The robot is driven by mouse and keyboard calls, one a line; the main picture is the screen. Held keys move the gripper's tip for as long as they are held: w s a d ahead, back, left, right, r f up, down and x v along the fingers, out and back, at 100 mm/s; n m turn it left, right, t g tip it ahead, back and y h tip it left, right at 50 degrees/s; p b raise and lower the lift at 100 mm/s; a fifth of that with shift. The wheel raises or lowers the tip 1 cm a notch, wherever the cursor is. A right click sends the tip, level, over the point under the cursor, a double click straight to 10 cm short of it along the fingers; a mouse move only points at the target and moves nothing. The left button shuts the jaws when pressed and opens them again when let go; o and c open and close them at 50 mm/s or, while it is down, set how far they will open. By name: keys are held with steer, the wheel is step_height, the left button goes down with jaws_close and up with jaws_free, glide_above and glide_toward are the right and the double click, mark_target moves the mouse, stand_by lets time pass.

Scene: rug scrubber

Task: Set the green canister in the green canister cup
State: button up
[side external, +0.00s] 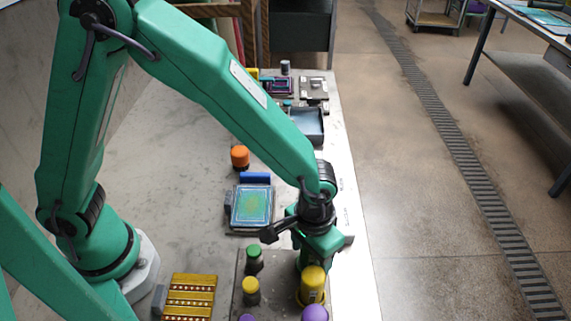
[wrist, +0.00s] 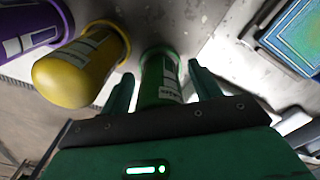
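The green canister (wrist: 160,78) has a pale label and shows in the wrist view between the two fingers of my gripper (wrist: 160,72). There are gaps between the fingers and its sides, so my gripper is open around it. In the side view my gripper (side external: 312,258) points down just behind a yellow canister (side external: 313,282), and I cannot make out the green canister there. A small green-topped piece (side external: 254,258) stands to the left of my gripper. I cannot tell which thing is the green canister cup.
The yellow canister (wrist: 82,68) and a purple one (wrist: 30,28) stand close left of the green canister in the wrist view. A small yellow-topped piece (side external: 250,290), a gold tray (side external: 190,296) and a screen device (side external: 251,206) are nearby.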

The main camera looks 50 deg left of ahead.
steer(key=shift+r, duration=3.95)
steer(key=shift+r, duration=0.1)
steer(key=shift+r, duration=0.9)
